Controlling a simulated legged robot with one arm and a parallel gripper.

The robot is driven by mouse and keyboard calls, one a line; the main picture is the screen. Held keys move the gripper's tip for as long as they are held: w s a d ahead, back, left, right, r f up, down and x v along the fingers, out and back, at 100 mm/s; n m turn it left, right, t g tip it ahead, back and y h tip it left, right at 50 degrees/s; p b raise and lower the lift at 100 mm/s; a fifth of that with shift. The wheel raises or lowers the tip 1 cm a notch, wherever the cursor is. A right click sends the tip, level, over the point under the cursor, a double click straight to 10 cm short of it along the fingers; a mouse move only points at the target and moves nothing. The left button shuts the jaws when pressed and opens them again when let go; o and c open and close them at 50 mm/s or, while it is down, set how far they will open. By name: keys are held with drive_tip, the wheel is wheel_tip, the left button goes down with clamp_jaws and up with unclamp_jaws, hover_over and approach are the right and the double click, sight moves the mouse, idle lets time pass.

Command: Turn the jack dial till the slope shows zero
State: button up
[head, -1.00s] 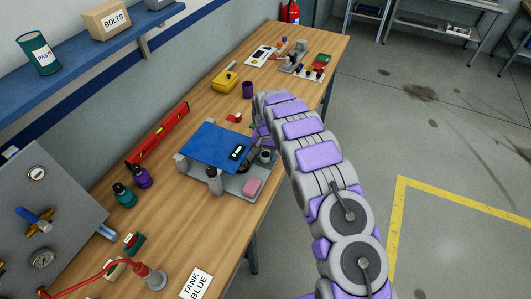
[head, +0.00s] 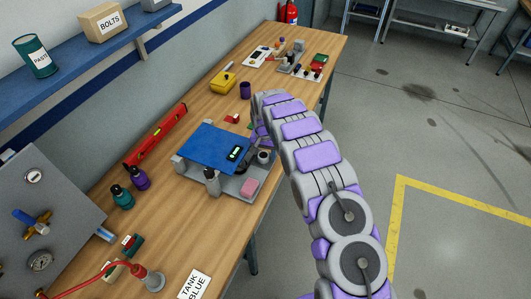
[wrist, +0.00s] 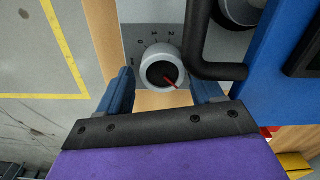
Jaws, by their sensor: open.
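In the head view, the blue tilting plate (head: 213,149) rests on a grey base (head: 230,187). A small dark display (head: 236,153) with lit green digits sits on the plate; its reading is too small to tell. My arm hides the gripper there.
A black bent bar (wrist: 200,50) stands close right of the dial. A pink block (head: 249,188) is on the base. A red level (head: 157,135), a purple bottle (head: 140,178) and a teal bottle (head: 122,197) are on the wooden bench. Floor at the right is open.

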drive_tip(key=shift+s+a+f, duration=0.1)
drive_tip(key=shift+a, duration=0.15)
